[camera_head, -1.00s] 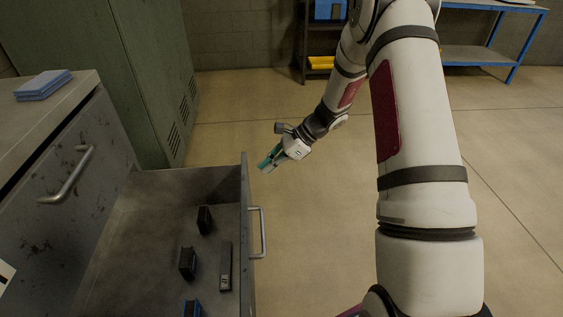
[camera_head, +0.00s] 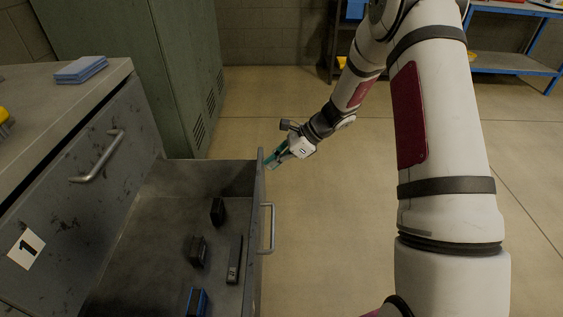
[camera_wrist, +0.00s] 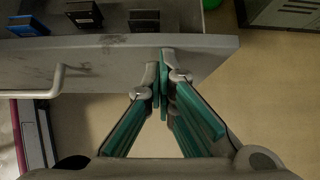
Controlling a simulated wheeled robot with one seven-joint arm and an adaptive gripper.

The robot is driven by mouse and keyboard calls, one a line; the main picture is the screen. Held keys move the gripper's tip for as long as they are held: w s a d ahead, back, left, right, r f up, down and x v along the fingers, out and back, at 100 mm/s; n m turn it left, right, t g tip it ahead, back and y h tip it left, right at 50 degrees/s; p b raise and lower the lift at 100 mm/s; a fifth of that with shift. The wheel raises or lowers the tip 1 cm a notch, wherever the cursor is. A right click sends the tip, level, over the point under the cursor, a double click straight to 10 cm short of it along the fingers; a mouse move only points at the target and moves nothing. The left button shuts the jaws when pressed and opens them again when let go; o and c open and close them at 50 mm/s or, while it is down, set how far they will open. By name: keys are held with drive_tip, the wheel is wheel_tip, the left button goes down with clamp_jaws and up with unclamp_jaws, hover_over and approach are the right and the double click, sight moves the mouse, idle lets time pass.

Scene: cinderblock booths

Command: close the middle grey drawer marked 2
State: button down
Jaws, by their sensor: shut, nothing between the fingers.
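A grey drawer (camera_head: 257,225) stands pulled far out of the cabinet, below the drawer marked 1. Its own number is not visible. Its bar handle (camera_head: 268,228) is on the outer face and also shows in the wrist view (camera_wrist: 58,82). My gripper (camera_head: 275,158), with teal fingers, is shut and empty at the far end of the drawer's front panel. In the wrist view the fingertips (camera_wrist: 160,72) overlap the front panel (camera_wrist: 110,55) near its end, away from the handle. I cannot tell whether they touch it.
Inside the drawer are several small dark items (camera_head: 198,250) and a blue-edged one (camera_head: 196,303). The drawer marked 1 (camera_head: 75,210) is shut. Blue pads (camera_head: 80,69) lie on the cabinet top. A green locker (camera_head: 185,80) stands behind. The floor (camera_head: 330,220) right of the drawer is clear.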

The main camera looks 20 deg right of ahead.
drive_tip(key=w+a+p, duration=0.1)
drive_tip(key=w+a, duration=0.2)
drive_tip(key=a, duration=0.7)
drive_tip(key=w+a+p, duration=0.1)
drive_tip(key=w+a, duration=0.2)
drive_tip(key=a, duration=0.7)
drive_tip(key=w+a+p, duration=0.1)
drive_tip(key=w+a, duration=0.2)
drive_tip(key=a, duration=0.7)
drive_tip(key=shift+w+a, duration=0.3)
drive_tip(key=shift+w, duration=0.1)
drive_tip(key=shift+a, duration=0.1)
